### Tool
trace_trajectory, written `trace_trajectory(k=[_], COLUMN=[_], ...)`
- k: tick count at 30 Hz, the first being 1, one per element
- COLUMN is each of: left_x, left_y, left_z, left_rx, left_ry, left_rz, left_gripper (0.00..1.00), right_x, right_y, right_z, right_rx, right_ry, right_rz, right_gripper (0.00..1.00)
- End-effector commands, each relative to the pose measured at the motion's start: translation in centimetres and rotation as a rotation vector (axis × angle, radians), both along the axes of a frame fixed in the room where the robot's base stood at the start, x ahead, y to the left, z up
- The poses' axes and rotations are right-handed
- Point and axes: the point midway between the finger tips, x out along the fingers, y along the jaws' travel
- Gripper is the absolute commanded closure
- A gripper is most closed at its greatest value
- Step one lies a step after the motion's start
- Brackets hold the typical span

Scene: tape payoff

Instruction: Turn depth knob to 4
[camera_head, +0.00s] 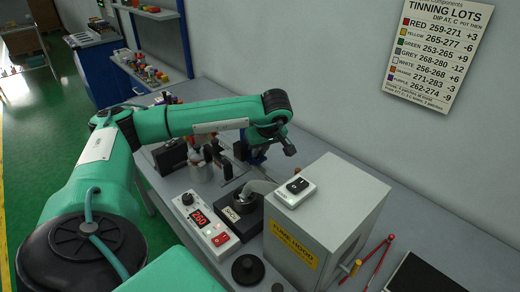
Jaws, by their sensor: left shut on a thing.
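My left gripper (259,151) is at the end of the green arm, above the back of the bench. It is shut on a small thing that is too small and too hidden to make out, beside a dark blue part. I cannot make out a depth knob or any number scale by the gripper. A white control box (207,222) has a red display reading about 260, a small black knob (187,199) and a red switch. A black solder pot (240,212) stands right of the box. My right gripper is not in view.
A grey fume hood (325,215) with a small white device (295,192) on top stands right of the pot. A round black thing (248,268) lies in front. Red-handled tweezers (379,260) lie at the right. A tinning lots chart (437,52) hangs on the wall.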

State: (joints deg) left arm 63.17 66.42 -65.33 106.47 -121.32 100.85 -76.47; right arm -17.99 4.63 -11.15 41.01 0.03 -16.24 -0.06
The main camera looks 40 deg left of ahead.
Motion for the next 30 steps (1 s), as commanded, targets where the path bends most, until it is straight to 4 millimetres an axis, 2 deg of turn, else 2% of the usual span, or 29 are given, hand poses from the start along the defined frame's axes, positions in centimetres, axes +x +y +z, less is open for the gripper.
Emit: trace_trajectory(k=[10,21,27,30], left_x=[0.2,0.5,0.6,0.6], left_y=[-0.1,0.0,0.1,0.1], left_z=[0.0,0.1,0.1,0.1], left_rx=[0.0,0.0,0.001,0.001], left_ry=[0.001,0.002,0.001,0.001], left_rz=[0.193,0.512,0.651,0.703], left_gripper=[1.0,1.0,1.0,1.0], right_x=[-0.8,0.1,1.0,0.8], right_y=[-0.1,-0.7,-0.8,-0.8], right_z=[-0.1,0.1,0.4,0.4], right_rx=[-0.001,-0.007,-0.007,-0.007], right_ry=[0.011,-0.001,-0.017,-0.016], right_rz=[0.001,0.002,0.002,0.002], right_gripper=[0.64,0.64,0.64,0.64])
